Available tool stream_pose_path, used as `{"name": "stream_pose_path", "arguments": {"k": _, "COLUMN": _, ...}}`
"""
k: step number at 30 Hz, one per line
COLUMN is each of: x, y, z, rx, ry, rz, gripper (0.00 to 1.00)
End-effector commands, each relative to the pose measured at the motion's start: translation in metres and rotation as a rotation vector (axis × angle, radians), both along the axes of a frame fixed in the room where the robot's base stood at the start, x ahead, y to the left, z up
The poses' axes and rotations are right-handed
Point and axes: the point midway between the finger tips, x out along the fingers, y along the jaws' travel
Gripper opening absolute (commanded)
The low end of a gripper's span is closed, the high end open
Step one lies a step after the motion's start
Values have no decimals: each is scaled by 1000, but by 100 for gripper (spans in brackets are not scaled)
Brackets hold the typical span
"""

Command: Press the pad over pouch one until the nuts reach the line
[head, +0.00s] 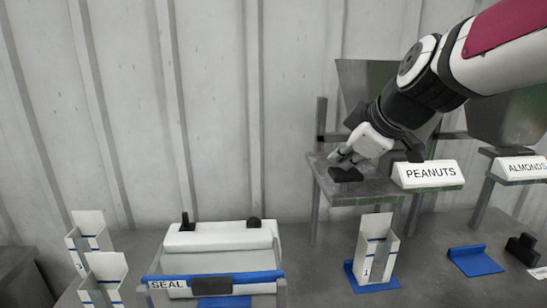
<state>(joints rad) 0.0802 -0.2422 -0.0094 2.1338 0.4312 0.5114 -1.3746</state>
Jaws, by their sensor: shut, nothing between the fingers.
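My gripper (343,156) is shut and empty, pointing down over the black pad (346,175) on the metal shelf of the peanut dispenser. I cannot tell whether the fingertips touch the pad. The sign PEANUTS (430,174) stands to the right of it. Pouch one (371,261), a white open pouch marked 1 with blue lines, stands upright on a blue base (394,281) below the dispenser shelf. The level of nuts inside it does not show clearly. The peanut hopper (360,85) is partly hidden by my arm.
An almond dispenser with the sign ALMONDS (522,168) stands at the right, above an empty blue base (474,261). A sealing machine labelled SEAL (221,245) is left of centre. Two more white pouches (88,232) (105,275) stand at the far left.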

Motion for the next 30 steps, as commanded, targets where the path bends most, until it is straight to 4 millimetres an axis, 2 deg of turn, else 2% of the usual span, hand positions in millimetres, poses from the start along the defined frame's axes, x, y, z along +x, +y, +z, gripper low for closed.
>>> {"name": "stream_pose_path", "arguments": {"k": 20, "x": 0, "y": 0, "z": -5, "rx": 0, "ry": 4, "rz": 1, "gripper": 0}}
{"name": "stream_pose_path", "arguments": {"k": 30, "x": -1, "y": 0, "z": 9, "rx": -1, "ry": 2, "rz": 1, "gripper": 0}}
